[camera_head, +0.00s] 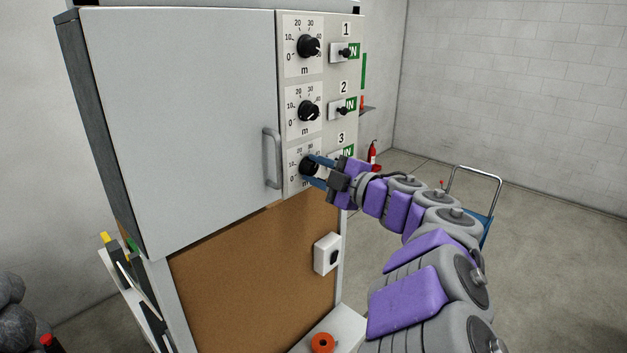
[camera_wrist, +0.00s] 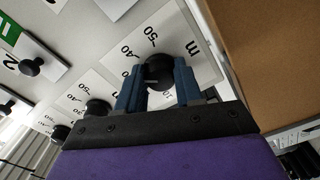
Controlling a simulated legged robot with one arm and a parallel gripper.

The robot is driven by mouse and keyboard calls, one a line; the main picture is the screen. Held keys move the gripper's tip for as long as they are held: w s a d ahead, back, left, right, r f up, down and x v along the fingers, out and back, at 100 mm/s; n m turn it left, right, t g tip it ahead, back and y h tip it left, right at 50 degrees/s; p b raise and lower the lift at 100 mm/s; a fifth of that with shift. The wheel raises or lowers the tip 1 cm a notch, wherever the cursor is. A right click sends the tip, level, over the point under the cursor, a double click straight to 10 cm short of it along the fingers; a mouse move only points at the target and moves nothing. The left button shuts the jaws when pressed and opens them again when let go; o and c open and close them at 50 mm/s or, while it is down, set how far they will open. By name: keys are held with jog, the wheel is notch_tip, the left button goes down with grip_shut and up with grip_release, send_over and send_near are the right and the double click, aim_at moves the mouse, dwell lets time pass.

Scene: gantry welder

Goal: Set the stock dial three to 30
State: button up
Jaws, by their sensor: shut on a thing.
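Stock dial three is the lowest black knob (camera_head: 307,166) on the white scale plate in the head view, beside the number 3 (camera_head: 341,138). My gripper (camera_head: 313,170) reaches in from the right with its blue fingers on either side of this knob. In the wrist view, the fingers (camera_wrist: 158,82) are shut on the round black knob (camera_wrist: 159,68). The 40, 50 and "m" marks of its scale plate (camera_wrist: 178,33) show around it, and a partly covered 10 shows between the fingers. I cannot tell which number the knob points to.
Dial two (camera_head: 308,111) and dial one (camera_head: 308,46) sit above on the same panel, with small switches and green labels to their right. A cabinet door handle (camera_head: 272,158) stands out close left of dial three. A brown board (camera_head: 255,270) lies below.

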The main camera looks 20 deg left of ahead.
jog(key=shift+f+n+b, duration=0.2)
jog(key=shift+n+b, duration=0.55)
jog(key=shift+n, duration=0.45)
jog(key=shift+s, duration=0.1)
jog(key=o, duration=1)
jog(key=shift+s+r, duration=0.15)
jog(key=shift+s, duration=0.05)
jog(key=shift+o, duration=0.2)
jog(key=shift+w, duration=0.15)
jog(key=shift+d, duration=0.1)
jog(key=v, duration=1.7)
